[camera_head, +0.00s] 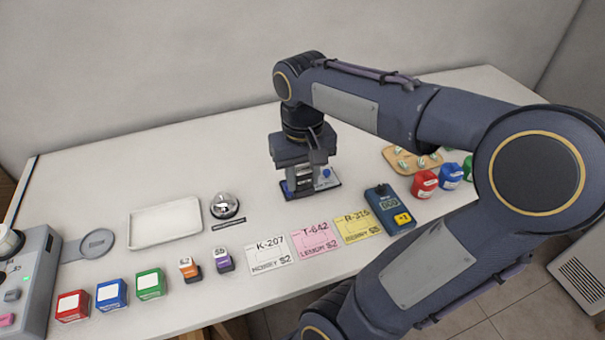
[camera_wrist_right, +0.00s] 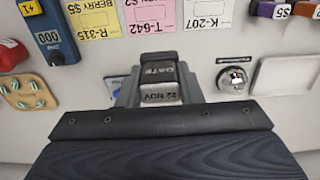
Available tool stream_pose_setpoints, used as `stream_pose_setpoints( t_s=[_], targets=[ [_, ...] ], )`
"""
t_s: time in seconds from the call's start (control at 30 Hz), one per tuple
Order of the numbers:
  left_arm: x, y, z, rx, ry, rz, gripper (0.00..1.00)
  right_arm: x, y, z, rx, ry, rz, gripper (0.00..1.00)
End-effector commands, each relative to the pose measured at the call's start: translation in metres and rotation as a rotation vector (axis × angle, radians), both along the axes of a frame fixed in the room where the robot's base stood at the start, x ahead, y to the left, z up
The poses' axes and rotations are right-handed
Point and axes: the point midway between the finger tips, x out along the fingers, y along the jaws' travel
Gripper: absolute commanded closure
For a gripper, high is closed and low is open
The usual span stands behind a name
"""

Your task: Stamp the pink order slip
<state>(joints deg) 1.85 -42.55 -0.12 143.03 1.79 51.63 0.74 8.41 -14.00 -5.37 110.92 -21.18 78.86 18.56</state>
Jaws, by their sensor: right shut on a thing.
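The pink order slip (camera_head: 316,241), marked T-642 LEMON $2, lies flat on the counter between a white slip (camera_head: 270,256) and a yellow slip (camera_head: 357,226). The pink slip also shows at the top of the right wrist view (camera_wrist_right: 150,14). My right gripper (camera_head: 302,188) is behind the row of slips, pointing down. It is shut on a dark date stamp (camera_wrist_right: 160,82) reading DATE and 22 NOV. A blue-edged pad or stand (camera_head: 327,179) is beside and below the gripper, partly hidden. My left gripper is not in view.
A silver bell (camera_head: 224,206) and white tray (camera_head: 165,222) stand left of the gripper. A blue counter device (camera_head: 390,210) is right of the yellow slip. Small boxes (camera_head: 111,295) line the front left. Red and blue containers (camera_head: 424,184) stand right, near a tan board (camera_head: 397,160).

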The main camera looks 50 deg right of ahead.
Motion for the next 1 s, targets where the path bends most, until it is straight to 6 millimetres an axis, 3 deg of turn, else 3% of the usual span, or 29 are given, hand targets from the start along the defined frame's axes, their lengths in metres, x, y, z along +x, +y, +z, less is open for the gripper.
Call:
stream_pose_setpoints(
  t_s=[0.17,0.37,0.5,0.7,1.0],
  targets=[
    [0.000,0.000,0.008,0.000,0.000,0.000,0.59,0.006,-0.003,0.003,0.001,0.003,-0.001,0.82],
    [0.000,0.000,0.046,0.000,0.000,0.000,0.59,0.037,-0.021,0.005,0.005,0.009,-0.001,0.82],
    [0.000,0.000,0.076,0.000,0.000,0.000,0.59,0.062,-0.042,-0.005,0.006,0.011,-0.002,0.82],
    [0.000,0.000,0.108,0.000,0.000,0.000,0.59,0.084,-0.068,-0.027,0.005,0.007,-0.003,0.82],
    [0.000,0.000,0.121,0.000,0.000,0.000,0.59,0.093,-0.083,-0.050,0.000,0.001,-0.001,0.82]
  ],
)
